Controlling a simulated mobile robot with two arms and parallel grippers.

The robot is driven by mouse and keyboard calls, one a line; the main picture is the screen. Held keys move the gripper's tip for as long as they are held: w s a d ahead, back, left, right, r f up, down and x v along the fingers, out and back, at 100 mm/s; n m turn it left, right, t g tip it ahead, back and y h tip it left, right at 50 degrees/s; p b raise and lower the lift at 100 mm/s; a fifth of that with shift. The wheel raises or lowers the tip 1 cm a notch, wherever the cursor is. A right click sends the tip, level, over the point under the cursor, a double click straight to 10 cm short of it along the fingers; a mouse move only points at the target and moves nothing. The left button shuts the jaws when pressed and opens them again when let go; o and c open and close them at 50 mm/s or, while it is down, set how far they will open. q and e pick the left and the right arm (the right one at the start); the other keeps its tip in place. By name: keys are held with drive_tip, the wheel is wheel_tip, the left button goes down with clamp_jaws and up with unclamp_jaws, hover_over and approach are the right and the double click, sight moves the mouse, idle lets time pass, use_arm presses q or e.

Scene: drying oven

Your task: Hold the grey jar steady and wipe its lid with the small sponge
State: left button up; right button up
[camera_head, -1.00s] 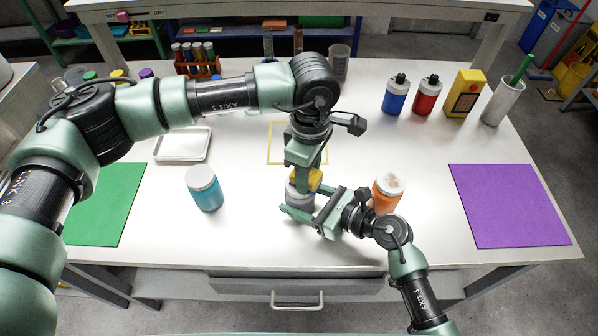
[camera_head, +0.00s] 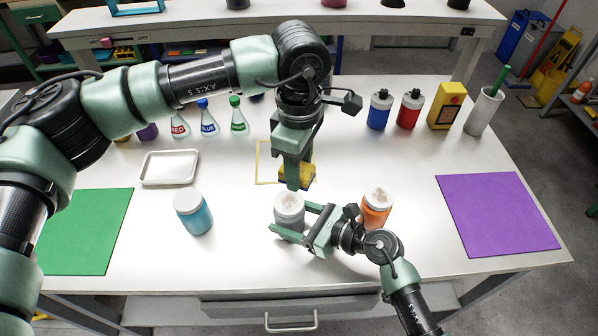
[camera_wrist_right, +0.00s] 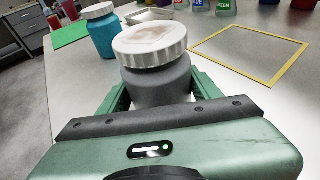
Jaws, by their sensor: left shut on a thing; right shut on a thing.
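The grey jar (camera_head: 290,223) stands upright near the front middle of the table. My right gripper (camera_head: 292,219) is shut around its body. In the right wrist view the jar (camera_wrist_right: 158,88) sits between the fingers, and its white lid (camera_wrist_right: 150,42) bears a brownish smear.
A blue jar (camera_head: 194,216) stands left, an orange jar (camera_head: 374,212) close right beside my right wrist. A yellow square outline (camera_head: 262,165) lies behind. A white tray (camera_head: 169,168), green mat (camera_head: 90,235), purple mat (camera_head: 497,215) and several bottles lie around.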

sight(300, 202)
use_arm(q)
drive_tip(key=shift+f, duration=0.1)
idle(0.5)
drive_tip(key=shift+f, duration=3.95)
drive_tip(key=shift+a, duration=0.35)
drive_tip(key=shift+c, duration=0.6)
drive_tip(key=shift+a+f, duration=0.1)
drive_tip(key=shift+a, duration=1.5)
drive_tip(key=d, duration=0.4)
drive_tip(key=shift+d+r, duration=0.1)
drive_tip(key=shift+r, duration=4.05)
drive_tip(key=shift+f, duration=0.1)
